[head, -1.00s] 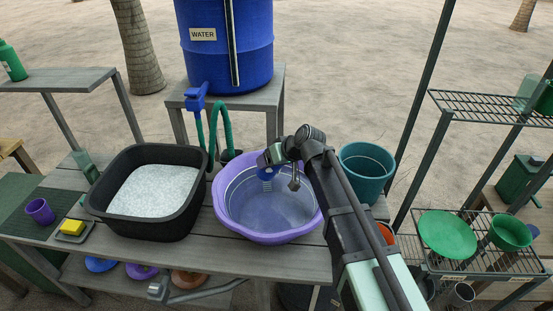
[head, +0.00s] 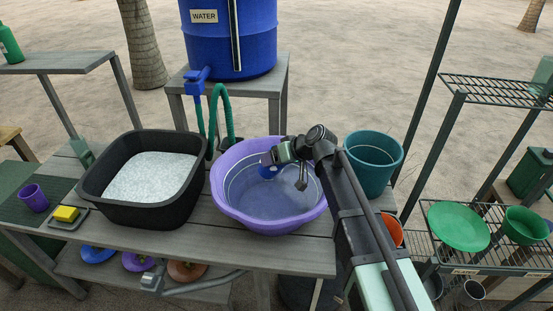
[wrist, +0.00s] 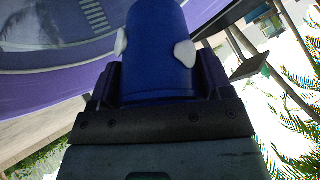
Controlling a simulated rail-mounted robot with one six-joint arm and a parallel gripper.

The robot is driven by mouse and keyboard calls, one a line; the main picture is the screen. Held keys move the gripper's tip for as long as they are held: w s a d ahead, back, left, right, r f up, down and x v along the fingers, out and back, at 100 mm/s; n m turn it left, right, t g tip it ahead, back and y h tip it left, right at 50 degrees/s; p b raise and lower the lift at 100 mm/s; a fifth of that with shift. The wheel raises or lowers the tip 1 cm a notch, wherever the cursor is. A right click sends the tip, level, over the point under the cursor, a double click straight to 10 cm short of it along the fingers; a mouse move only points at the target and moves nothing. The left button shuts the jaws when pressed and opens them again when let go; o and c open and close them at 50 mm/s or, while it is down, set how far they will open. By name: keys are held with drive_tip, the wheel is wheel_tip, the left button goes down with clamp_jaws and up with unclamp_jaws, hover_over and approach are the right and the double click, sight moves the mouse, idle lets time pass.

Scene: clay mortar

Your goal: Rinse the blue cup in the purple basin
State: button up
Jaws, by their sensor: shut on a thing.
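The purple basin (head: 228,205) stands on the grey slatted table and holds clear water. My gripper (head: 268,160) is over the back part of the basin, inside its rim in the head view. It is shut on the blue cup (head: 267,172), which shows as a small blue patch in the head view. In the wrist view the blue cup (wrist: 155,45) fills the space between the two fingertips (wrist: 152,48), with a pale pad on each side. Whether the cup touches the water cannot be told.
A black tub (head: 95,200) of white foamy suds stands left of the basin. A teal bucket (head: 372,165) is close behind my arm. A blue water barrel (head: 230,50) and green hose (head: 223,105) are behind. A drying rack with green dishes (head: 458,225) stands right.

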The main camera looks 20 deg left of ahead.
wheel_tip(320, 180, down, 14)
drive_tip(key=b, duration=1.2)
drive_tip(key=shift+s+r, duration=0.1)
drive_tip(key=shift+r, duration=0.05)
drive_tip(key=shift+a, duration=0.1)
drive_tip(key=shift+s+a, duration=0.1)
drive_tip(key=shift+a, duration=0.5)
drive_tip(key=shift+w+d, duration=0.2)
drive_tip(key=shift+d, duration=0.55)
drive_tip(key=shift+w+d, duration=0.15)
drive_tip(key=shift+d, duration=0.6)
drive_tip(key=shift+r, duration=0.1)
drive_tip(key=shift+a, duration=0.15)
